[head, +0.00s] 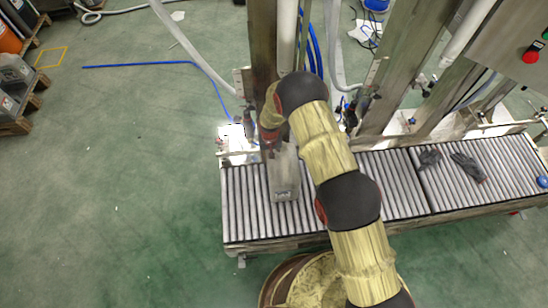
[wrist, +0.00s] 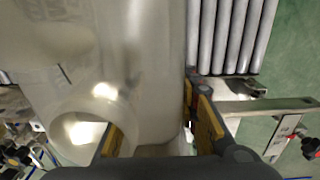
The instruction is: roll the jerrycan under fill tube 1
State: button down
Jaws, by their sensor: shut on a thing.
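The jerrycan (head: 286,183) is a pale, translucent container on the left part of the roller conveyor (head: 390,192). It also fills much of the wrist view (wrist: 155,60), with its round open neck (wrist: 85,130) at the lower left. My gripper (head: 273,147) is at the jerrycan's far end in the head view. In the wrist view its yellow-padded fingers (wrist: 155,132) are on either side of part of the jerrycan, shut on it. A brown column and a pale vertical tube (head: 287,35) stand behind my arm. I cannot tell which part is fill tube 1, and its lower end is hidden.
Dark gloves (head: 468,166) and a blue round item (head: 542,181) lie on the conveyor's right part. Metal columns (head: 405,65) and a control box with a red button (head: 530,56) stand behind it. A blue hose (head: 140,65) crosses the open green floor at left.

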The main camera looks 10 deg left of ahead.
dwell(0.4)
jog(key=c, duration=1.3)
grip_release()
jog(key=shift+o, duration=0.2)
notch_tip(320, 180, up, 12)
jog(key=shift+f, duration=0.1)
